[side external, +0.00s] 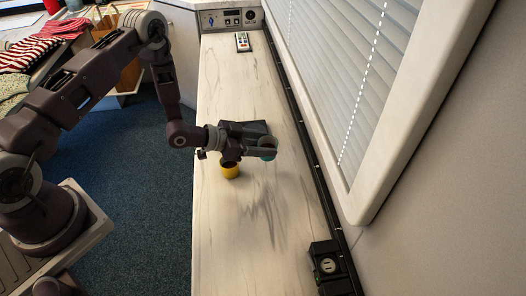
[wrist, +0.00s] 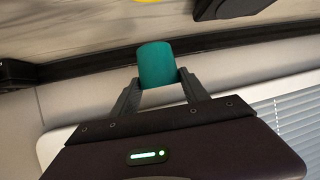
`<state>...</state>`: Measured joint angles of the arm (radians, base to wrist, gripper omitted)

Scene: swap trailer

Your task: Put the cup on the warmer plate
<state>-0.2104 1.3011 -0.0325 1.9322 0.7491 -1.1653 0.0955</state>
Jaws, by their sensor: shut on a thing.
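My gripper (side external: 268,150) is above the pale counter, its fingers closed on a teal, smooth-sided cup (wrist: 157,64). In the wrist view the cup sits between the two fingertips. A yellow cup-like thing (side external: 230,171) stands on the counter just left of and below the gripper.
The marbled counter (side external: 225,235) is mostly clear toward the front. A black rail and the wall with a blind (side external: 335,80) bound its right side. A remote (side external: 242,41) and a control panel (side external: 231,18) are at the far end.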

